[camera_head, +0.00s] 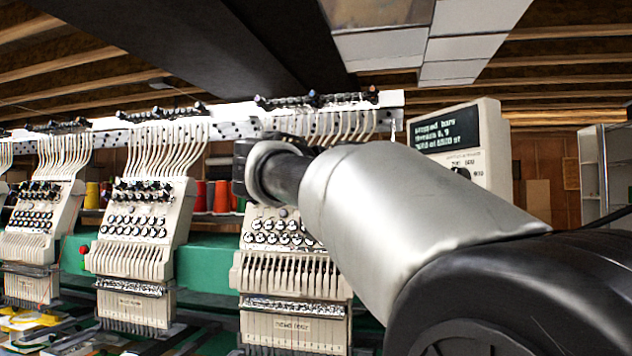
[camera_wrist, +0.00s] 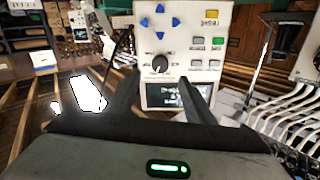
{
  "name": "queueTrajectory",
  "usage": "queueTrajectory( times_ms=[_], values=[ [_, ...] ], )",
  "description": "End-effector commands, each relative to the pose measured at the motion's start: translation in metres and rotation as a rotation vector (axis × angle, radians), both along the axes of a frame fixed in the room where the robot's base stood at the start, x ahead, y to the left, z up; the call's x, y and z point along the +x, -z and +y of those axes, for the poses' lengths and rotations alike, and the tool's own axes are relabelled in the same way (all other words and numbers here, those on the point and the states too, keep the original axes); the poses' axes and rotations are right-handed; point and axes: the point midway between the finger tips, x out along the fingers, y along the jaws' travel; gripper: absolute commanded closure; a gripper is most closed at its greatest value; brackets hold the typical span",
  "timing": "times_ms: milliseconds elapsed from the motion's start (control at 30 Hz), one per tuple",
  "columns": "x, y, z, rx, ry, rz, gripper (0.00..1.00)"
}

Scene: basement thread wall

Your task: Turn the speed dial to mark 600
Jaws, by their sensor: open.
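The control panel (camera_head: 497,150) is a pale box with a dark text screen, right of centre in the head view. Its black speed dial (camera_head: 461,173) shows just above my arm, partly hidden, with small printed numbers around it. In the wrist view the panel (camera_wrist: 188,40) appears upside down, and the round black dial (camera_wrist: 160,64) has a light pointer line near its lower edge. My gripper (camera_wrist: 158,82) is open, its two dark fingers spread to either side below the dial. Nothing is between them but the view of the panel. I cannot read which mark the pointer meets.
Embroidery heads (camera_head: 140,240) with needles and knobs line the left and middle. Coloured thread spools (camera_head: 212,196) stand behind them. White thread tubes (camera_wrist: 290,120) lie at right in the wrist view.

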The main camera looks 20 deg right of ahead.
Motion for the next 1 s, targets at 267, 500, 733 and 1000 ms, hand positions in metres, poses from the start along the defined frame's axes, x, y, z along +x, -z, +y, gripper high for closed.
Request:
queueTrajectory(
  times_ms=[267,500,733,1000],
  values=[
    [0.008,0.000,-0.055,0.000,0.003,0.001,0.51],
    [0.012,0.000,-0.077,0.000,0.001,0.001,0.51],
    [0.012,0.000,-0.079,0.000,0.000,0.002,0.51],
    [0.012,0.000,-0.079,0.000,-0.001,0.002,0.83]
  ],
)
